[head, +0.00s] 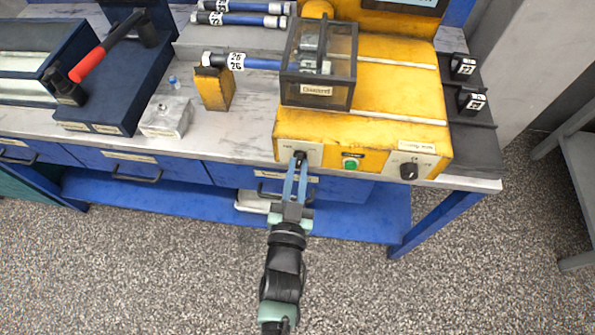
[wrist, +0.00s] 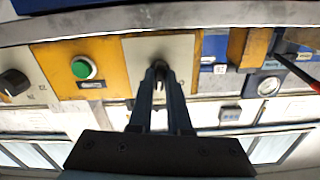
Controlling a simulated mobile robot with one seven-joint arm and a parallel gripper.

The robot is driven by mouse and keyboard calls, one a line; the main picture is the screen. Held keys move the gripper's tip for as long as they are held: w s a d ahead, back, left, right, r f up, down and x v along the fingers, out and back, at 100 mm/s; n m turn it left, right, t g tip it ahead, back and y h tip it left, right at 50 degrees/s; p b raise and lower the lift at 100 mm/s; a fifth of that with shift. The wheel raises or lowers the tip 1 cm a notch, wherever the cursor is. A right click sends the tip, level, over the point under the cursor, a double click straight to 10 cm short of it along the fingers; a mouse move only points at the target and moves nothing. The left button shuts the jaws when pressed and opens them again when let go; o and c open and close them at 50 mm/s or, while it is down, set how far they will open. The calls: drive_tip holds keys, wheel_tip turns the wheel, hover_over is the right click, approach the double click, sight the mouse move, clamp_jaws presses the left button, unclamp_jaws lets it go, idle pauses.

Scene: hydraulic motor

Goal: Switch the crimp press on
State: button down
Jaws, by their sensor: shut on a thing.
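The yellow crimp press (head: 390,85) stands on the workbench. Its front face has a pale switch plate at the left, a green button (head: 350,163) in the middle and a black rotary knob (head: 408,171) at the right. My gripper (head: 299,165) reaches up to the left plate, its fingers closed on a small dark switch (head: 299,156) there. In the wrist view, which is turned over, the gripper (wrist: 160,74) meets the pale plate (wrist: 178,50), and the fingers mostly hide the switch. The green button (wrist: 83,68) is clear of the fingers. The switch's position cannot be told.
A clear-sided guard box (head: 320,65) sits on the press, with a blue hose (head: 262,63) running into it. A yellow block (head: 214,88) and a grey metal block (head: 167,117) stand to the left. Blue drawers (head: 135,165) lie below the bench edge. Floor in front is clear.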

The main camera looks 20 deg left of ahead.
drive_tip(key=m+b, duration=0.1)
drive_tip(key=m, duration=0.2)
drive_tip(key=shift+f+m, duration=0.1)
drive_tip(key=shift+m, duration=0.2)
drive_tip(key=shift+m+b, duration=0.95)
drive_tip(key=shift+m, duration=0.85)
drive_tip(key=c, duration=0.9)
unclamp_jaws()
drive_tip(key=shift+o, duration=0.2)
drive_tip(key=v, duration=1.3)
drive_tip(key=shift+b, duration=0.4)
drive_tip(key=shift+r, duration=0.2)
